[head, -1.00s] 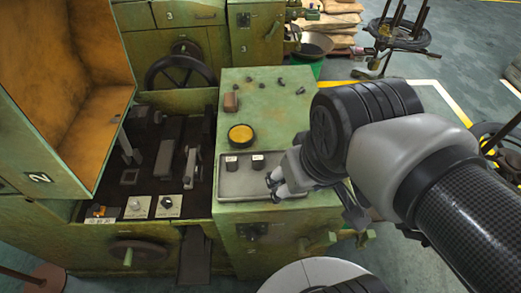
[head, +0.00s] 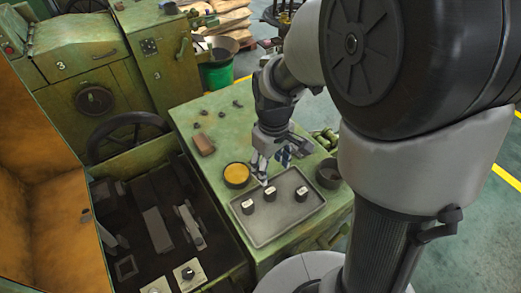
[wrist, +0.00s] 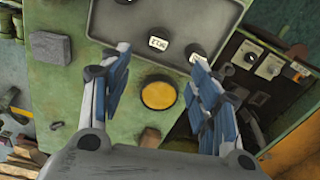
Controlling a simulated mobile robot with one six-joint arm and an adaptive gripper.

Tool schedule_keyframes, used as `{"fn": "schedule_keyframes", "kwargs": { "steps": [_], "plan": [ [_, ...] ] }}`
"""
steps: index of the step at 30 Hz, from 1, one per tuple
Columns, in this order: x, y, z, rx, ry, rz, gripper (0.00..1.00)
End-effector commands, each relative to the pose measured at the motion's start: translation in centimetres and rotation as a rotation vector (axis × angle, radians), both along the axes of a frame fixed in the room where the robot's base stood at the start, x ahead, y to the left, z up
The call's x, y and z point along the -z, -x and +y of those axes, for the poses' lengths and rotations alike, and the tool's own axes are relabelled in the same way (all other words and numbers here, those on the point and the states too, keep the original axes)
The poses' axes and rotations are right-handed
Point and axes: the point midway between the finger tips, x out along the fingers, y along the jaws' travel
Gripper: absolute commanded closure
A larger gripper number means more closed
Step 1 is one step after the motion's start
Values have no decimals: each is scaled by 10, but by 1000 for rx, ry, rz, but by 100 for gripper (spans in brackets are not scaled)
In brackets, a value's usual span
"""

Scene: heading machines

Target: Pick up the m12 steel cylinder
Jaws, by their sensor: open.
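Three small dark cylinders with white labelled tops stand upright on a grey tray (head: 262,236): a left one (head: 248,206), a middle one (head: 270,194) and a right one (head: 301,194). The labels are too small to read surely, so I cannot tell which is the m12 steel cylinder. My gripper (head: 264,172) is open and empty, above the tray's far edge near the yellow dish. In the wrist view, one cylinder (wrist: 158,44) shows between my fingertips, another (wrist: 197,52) beside the right fingertip, and a third is cut off at the top edge.
The tray lies on a green machine top (head: 215,125). Left is a recessed machine bed (head: 150,215) with an orange-lined open cover (head: 50,215).

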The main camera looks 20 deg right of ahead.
Motion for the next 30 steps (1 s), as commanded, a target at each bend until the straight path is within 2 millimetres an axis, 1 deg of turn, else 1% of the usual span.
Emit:
{"fn": "schedule_keyframes", "kwargs": {
  "steps": [1, 3, 6, 9, 17, 24, 27, 30],
  "plan": [
    [15, 1, 0, 0, 0, 5, 44],
    [30, 1, 0, 1, 0, 4, 44],
    [51, 1, 0, 1, 0, 4, 44],
    [65, 1, 0, 1, 0, 2, 44],
    [83, 0, -1, 2, 0, 0, 44],
    [119, 0, -4, 2, 0, 3, 44],
    [126, 0, -4, 1, 0, 0, 44],
    [128, -1, -4, 1, 0, -1, 44]
  ]
}}
